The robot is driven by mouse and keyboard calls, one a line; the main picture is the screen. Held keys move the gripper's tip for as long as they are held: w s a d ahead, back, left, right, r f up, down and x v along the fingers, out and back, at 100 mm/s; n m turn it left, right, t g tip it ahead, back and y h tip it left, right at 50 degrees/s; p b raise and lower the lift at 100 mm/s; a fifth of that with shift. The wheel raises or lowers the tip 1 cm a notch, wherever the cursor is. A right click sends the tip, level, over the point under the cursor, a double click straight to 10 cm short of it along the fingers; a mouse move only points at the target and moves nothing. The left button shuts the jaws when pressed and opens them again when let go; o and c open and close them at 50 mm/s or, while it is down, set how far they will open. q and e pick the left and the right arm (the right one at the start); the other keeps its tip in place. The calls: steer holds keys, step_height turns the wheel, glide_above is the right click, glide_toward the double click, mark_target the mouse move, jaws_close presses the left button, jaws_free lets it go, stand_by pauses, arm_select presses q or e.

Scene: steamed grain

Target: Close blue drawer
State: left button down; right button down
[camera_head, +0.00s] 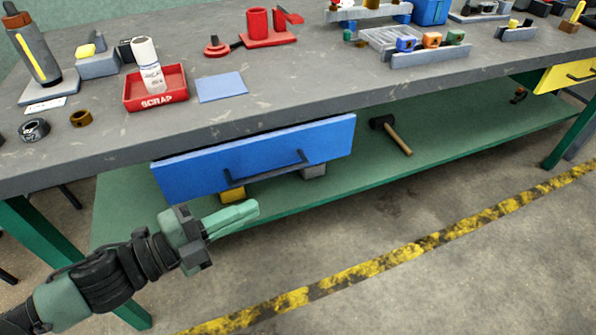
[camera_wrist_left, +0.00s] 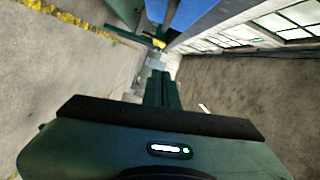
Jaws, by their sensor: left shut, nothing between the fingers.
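The blue drawer (camera_head: 200,172) hangs under the grey workbench top, with a dark bar handle (camera_head: 266,170) across its front. A narrow dark gap shows above its front panel, and the panel seems to stand a little out from the bench edge; how far I cannot tell. My left gripper (camera_head: 250,210) is shut and empty, in front of and below the drawer's lower left part, apart from the handle. In the left wrist view, a blue surface (camera_wrist_left: 195,12), likely the drawer, shows at the top beyond my shut fingers (camera_wrist_left: 162,85). My right gripper is not in view.
The grey bench top (camera_head: 300,105) holds a red scrap tray (camera_head: 170,105), a blue pad (camera_head: 221,86) and several tools. A hammer (camera_head: 397,138) lies on the green lower shelf (camera_head: 450,130). A yellow drawer (camera_head: 560,77) is at right. The floor in front is clear.

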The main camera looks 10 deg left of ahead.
arm_select(q)
steer(key=w+d+f+b, duration=0.1)
steer(key=w+d, duration=0.3)
steer(key=w, duration=0.6)
steer(key=shift+w+f, duration=0.15)
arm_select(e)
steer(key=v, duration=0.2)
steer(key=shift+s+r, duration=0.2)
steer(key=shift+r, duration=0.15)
